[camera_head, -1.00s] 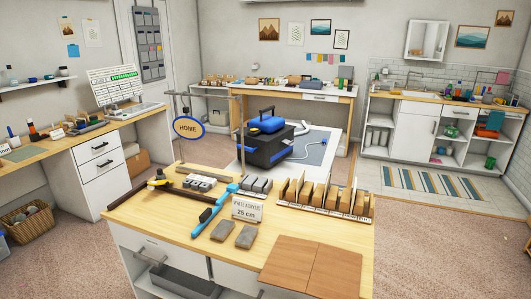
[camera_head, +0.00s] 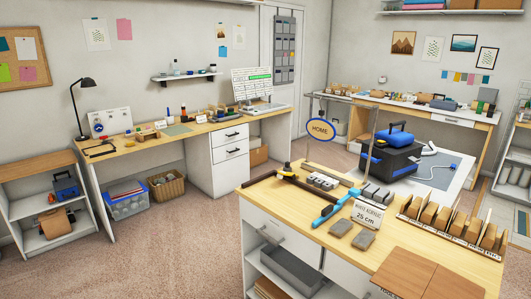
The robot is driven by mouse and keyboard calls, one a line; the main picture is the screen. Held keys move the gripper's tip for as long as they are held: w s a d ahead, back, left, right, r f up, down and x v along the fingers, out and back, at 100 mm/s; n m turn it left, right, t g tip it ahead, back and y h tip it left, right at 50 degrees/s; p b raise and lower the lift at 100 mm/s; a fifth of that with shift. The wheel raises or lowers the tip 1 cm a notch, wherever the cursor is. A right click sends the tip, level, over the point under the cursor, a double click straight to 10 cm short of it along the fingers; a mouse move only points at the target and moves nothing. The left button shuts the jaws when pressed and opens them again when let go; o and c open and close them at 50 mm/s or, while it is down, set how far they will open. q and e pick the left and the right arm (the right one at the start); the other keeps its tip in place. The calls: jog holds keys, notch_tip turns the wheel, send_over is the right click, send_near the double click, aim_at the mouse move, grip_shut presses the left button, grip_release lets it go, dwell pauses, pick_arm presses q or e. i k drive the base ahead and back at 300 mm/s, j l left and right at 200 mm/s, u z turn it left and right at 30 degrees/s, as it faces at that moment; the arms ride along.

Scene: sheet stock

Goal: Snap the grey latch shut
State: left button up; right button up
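I cannot make out a grey latch for certain at this size. A black box with blue parts (camera_head: 380,166) stands at the back right, with a blue handled case (camera_head: 397,137) on top. A small blue case with a dark handle (camera_head: 66,188) sits on the left shelf unit. Any latch on these cases is too small to tell. Neither of my grippers is in view.
The near worktable (camera_head: 275,205) holds a blue tool (camera_head: 330,208), grey blocks, a "25 cm" sign (camera_head: 366,215) and a rack of brown sheets (camera_head: 452,228). A long desk (camera_head: 150,150) runs along the left wall. Carpet (camera_head: 165,245) lies clear at the left.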

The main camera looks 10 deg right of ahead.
aim_at(417, 161)
jog(key=l+u, duration=0.15)
jog(key=l, duration=0.7)
jog(key=l+u, duration=0.2)
jog(key=l, duration=0.6)
jog(key=k+l+u, duration=0.15)
jog(key=l, duration=0.7)
